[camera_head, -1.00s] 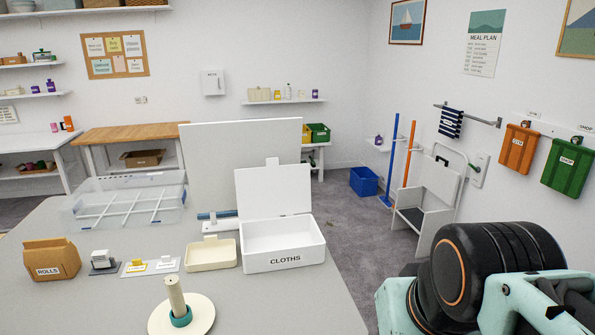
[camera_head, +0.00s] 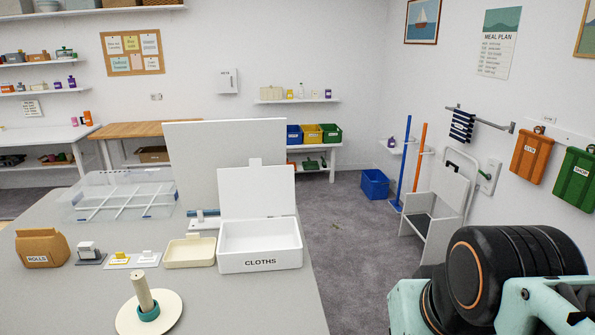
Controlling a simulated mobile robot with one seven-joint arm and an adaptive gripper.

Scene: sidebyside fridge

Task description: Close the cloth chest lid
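The white cloth chest (camera_head: 260,248), marked CLOTHS, stands on the grey table. Its lid (camera_head: 257,190) is up, leaning slightly back, with a small tab on its top edge. The chest's inside looks white and empty from here. My arm shows at the lower right, folded beside the table and well apart from the chest. My gripper's fingertips are not in the picture.
Left of the chest on the table (camera_head: 240,300) are a cream tray (camera_head: 190,251), a clear divided box (camera_head: 122,195), a brown ROLLS bag (camera_head: 42,247) and a round stand with a post (camera_head: 150,308). A pale upright panel (camera_head: 190,158) stands behind.

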